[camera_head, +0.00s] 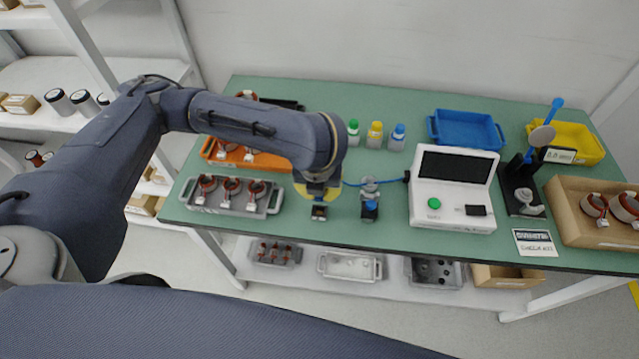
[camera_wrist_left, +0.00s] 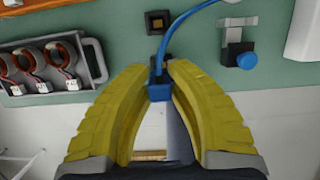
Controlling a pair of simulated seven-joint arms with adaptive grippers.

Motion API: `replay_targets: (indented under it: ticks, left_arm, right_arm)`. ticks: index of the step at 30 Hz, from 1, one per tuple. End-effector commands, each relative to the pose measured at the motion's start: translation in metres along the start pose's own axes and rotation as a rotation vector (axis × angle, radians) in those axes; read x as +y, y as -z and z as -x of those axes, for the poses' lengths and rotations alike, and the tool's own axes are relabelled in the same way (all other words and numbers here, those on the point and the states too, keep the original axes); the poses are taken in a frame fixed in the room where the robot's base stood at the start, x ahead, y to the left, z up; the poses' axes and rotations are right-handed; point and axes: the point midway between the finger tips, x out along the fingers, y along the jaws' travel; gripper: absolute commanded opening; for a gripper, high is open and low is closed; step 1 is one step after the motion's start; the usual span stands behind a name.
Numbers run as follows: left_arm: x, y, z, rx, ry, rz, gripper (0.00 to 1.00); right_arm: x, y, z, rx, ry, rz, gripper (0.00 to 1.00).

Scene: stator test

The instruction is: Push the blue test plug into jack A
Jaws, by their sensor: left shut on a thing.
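My left gripper (camera_head: 319,193) is over the front of the green table. In the left wrist view its yellow fingers (camera_wrist_left: 159,70) are shut on the blue test plug (camera_wrist_left: 160,92), whose blue cable (camera_wrist_left: 168,32) runs up and right. A small dark block with a square, gold-edged socket (camera_wrist_left: 158,22) lies beyond the fingertips, apart from the plug in that view. My right gripper is not in view.
A dark block with a blue knob and metal clamp (camera_head: 369,208) stands right of the socket block. A white tester (camera_head: 453,215) is farther right. A grey tray (camera_head: 238,210) with copper-wound stators is to the left. The table's front edge is close.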

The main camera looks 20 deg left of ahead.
Motion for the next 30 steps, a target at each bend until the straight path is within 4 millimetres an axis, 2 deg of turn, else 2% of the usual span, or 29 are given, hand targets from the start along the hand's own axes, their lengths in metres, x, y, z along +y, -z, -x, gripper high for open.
replay_targets:
  ticks: [16,30]
  left_arm:
    - [0.000,0.009,-0.034,0.002,0.000,0.001,0.00]
    - [0.000,0.010,-0.042,0.000,0.000,0.000,0.00]
  right_arm:
    - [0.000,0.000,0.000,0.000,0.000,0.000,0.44]
    - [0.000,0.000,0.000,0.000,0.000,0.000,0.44]
